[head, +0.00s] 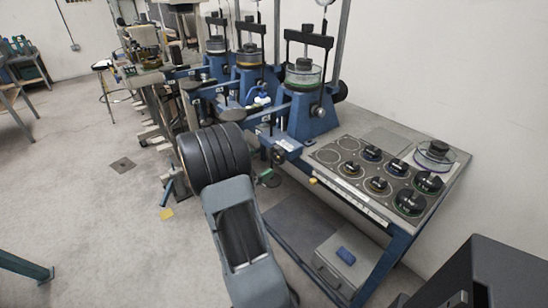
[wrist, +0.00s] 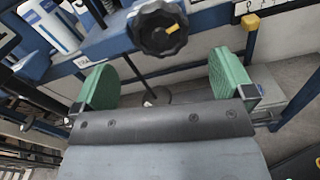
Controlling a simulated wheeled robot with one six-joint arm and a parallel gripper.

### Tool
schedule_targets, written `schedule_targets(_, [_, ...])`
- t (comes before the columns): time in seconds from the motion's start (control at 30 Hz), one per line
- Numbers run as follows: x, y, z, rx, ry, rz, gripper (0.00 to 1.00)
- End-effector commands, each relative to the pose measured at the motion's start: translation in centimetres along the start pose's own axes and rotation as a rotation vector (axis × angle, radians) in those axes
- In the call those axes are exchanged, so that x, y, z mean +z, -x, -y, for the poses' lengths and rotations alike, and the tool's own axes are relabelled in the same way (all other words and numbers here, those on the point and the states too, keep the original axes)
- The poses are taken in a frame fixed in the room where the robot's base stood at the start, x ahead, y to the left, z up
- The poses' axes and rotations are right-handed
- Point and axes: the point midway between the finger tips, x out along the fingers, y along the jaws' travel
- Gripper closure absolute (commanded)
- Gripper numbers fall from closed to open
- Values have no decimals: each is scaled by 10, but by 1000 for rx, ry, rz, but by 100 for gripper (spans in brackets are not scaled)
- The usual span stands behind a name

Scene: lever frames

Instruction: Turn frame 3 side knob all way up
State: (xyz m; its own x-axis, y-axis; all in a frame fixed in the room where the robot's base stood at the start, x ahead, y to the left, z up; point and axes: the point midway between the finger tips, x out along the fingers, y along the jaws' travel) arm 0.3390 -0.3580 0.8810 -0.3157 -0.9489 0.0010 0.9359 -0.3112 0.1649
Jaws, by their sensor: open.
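A black scalloped knob (wrist: 158,27) with a yellow mark on its face shows at the top of the wrist view. It sits in front of a blue beam. My gripper (wrist: 165,82) is open, with its two green pads wide apart and nothing between them. The knob lies beyond the pads, roughly centred between them, and looks untouched. In the head view the nearest blue lever frame (head: 303,122) stands just behind my arm. My gripper is mostly hidden there; a bit of green shows near the frame's low front. I cannot read which frame carries number 3.
Two more blue frames (head: 249,86) stand in a row behind the nearest one. A bench (head: 452,172) at right holds several round black weights. A grey box (head: 342,262) sits on its lower shelf. Open floor (head: 80,215) lies to the left.

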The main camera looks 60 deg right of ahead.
Motion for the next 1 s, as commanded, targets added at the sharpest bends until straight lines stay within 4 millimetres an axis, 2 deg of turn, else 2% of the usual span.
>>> schedule_targets(0.03, [0,-10,1,-6,1,1,0])
schedule_targets(0.2, [0,-38,1,-5,-1,0,0])
schedule_targets(0.4, [0,-58,0,-2,0,0,0])
schedule_targets(0.6, [0,-66,1,-1,0,-1,0])
schedule_targets(0.87, [0,-67,0,-1,0,-1,0])
schedule_targets(1.0, [0,-67,0,-1,0,-1,12])
